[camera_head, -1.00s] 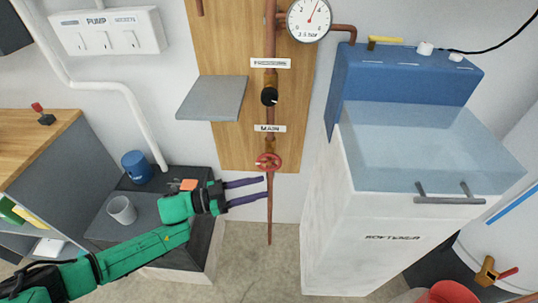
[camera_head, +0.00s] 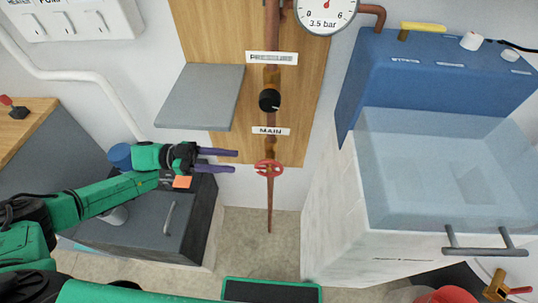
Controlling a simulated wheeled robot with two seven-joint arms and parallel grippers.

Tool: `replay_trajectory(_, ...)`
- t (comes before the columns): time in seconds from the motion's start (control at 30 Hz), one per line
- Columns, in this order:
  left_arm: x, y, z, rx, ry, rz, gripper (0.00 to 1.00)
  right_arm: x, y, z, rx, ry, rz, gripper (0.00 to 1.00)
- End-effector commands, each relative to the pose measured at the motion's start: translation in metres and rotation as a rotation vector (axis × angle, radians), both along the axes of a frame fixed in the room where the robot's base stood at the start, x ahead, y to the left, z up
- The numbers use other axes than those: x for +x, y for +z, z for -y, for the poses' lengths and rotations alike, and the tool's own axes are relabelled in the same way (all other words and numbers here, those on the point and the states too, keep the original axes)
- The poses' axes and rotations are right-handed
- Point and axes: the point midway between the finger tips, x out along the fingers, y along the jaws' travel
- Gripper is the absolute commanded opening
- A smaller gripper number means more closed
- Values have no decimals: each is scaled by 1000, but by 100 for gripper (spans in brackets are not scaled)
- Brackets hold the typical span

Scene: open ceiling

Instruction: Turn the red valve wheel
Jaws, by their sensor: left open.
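The red valve wheel (camera_head: 269,167) sits on the copper pipe below the MAIN label (camera_head: 270,131). Its rim and spokes show, and nothing covers it. My left gripper (camera_head: 236,161) is to the left of the wheel, its two purple fingers pointing right toward it. The fingers are apart with nothing between them, and a small gap shows between the fingertips and the wheel. My right gripper is not in view.
A black knob (camera_head: 269,100) and a pressure gauge (camera_head: 324,12) are higher on the pipe. A grey shelf (camera_head: 200,97) juts out above my left gripper. The softener cabinet (camera_head: 335,215) with its blue unit (camera_head: 412,85) stands right. A dark cabinet (camera_head: 150,225) stands below my left arm.

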Motion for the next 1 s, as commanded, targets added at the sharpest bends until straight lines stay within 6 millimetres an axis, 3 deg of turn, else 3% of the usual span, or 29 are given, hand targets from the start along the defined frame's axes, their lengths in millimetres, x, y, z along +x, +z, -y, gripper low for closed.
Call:
replay_trajectory(0.13,0,5,43,-4,-4,0,45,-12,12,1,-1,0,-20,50)
replay_trajectory(0.3,0,4,85,-4,-2,0,45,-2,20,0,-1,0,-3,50)
replay_trajectory(0.4,0,2,101,-3,-1,0,45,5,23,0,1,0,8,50)
replay_trajectory(0.73,0,0,109,-1,1,0,45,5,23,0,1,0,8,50)
replay_trajectory(0.77,0,0,109,-1,1,0,37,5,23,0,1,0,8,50)
replay_trajectory(0.87,0,0,109,-1,1,0,0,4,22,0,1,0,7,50)
replay_trajectory(1.0,0,0,109,-1,1,0,0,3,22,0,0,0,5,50)
